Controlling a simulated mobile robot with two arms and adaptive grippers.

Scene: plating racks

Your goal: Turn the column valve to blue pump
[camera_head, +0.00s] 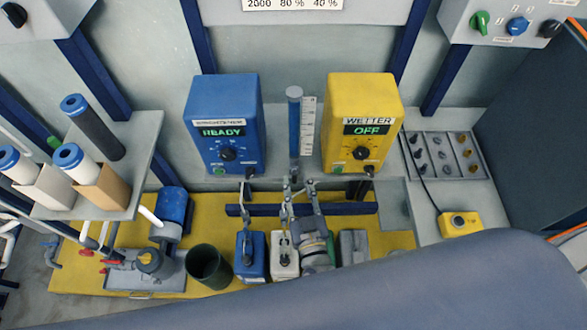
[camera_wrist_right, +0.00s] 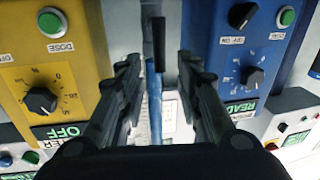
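The blue column (camera_head: 294,140) stands upright against the wall beside a white scale, between the two pumps. The blue pump (camera_head: 226,120) reads READY and is on its left in the head view. The yellow pump (camera_head: 360,125) reads OFF and is on its right. My right gripper (camera_head: 298,190) is in front of the column's lower end. In the right wrist view, which is upside down, its fingers (camera_wrist_right: 158,65) are open, with a black lever (camera_wrist_right: 158,42) and the blue column (camera_wrist_right: 154,110) between them, no contact visible. The lever is hard to make out in the head view. My left gripper is not in view.
A blue jug (camera_head: 252,262) and a white jug (camera_head: 284,262) stand below on the yellow tray (camera_head: 400,242), beside a dark green bucket (camera_head: 208,266). A shelf with filter cartridges (camera_head: 95,128) is at left. A yellow button box (camera_head: 459,223) sits at right.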

